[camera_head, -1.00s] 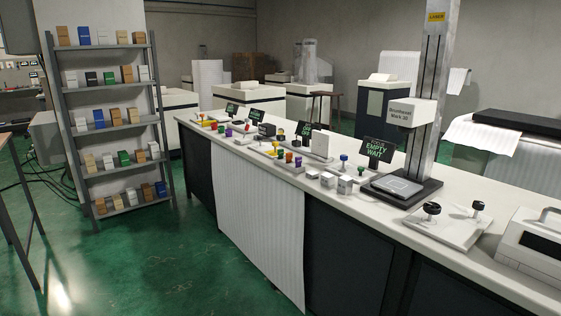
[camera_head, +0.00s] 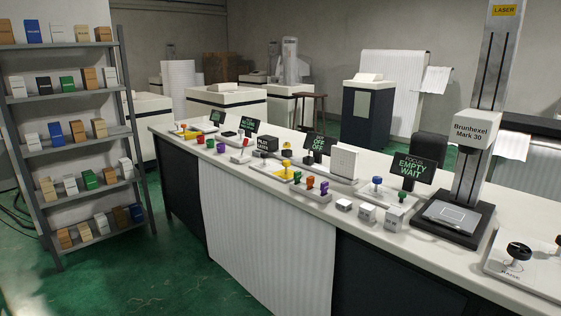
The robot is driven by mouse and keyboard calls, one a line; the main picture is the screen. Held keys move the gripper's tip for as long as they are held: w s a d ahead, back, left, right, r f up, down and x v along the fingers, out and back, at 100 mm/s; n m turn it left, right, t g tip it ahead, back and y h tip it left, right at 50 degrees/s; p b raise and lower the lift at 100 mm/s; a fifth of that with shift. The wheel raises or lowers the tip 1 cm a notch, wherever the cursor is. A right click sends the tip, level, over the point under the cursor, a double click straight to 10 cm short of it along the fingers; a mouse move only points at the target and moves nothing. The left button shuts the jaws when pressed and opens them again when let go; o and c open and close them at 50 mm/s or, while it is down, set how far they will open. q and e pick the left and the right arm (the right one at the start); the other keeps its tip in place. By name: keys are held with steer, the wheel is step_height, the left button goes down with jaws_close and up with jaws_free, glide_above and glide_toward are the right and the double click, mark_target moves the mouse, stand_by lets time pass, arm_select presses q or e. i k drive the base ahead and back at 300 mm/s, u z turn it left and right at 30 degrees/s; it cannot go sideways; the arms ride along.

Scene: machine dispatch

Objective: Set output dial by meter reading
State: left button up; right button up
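A long white-topped bench (camera_head: 300,206) runs from the middle left to the lower right. A panel with a black knob dial (camera_head: 518,252) sits at its right end, partly cut off by the frame edge. A laser machine marked "Brunhexel Mark 30" (camera_head: 473,131) stands beside it, with a flat dark plate (camera_head: 452,217) at its base. A small screen (camera_head: 412,167) reads "EMPTY WAIT". Another screen (camera_head: 318,143) reads "OFF". No meter reading is legible. Neither of my grippers is in view.
A grey shelf rack (camera_head: 75,145) with small boxes stands at the left. Coloured knobs and small white blocks (camera_head: 367,212) crowd the bench top. Green floor (camera_head: 120,270) is open between the rack and bench. White machines and a stool (camera_head: 307,97) stand behind.

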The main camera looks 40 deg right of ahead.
mark_target(376, 180)
steer(key=z, duration=0.3)
steer(key=i, duration=1.3)
steer(key=z, duration=0.95)
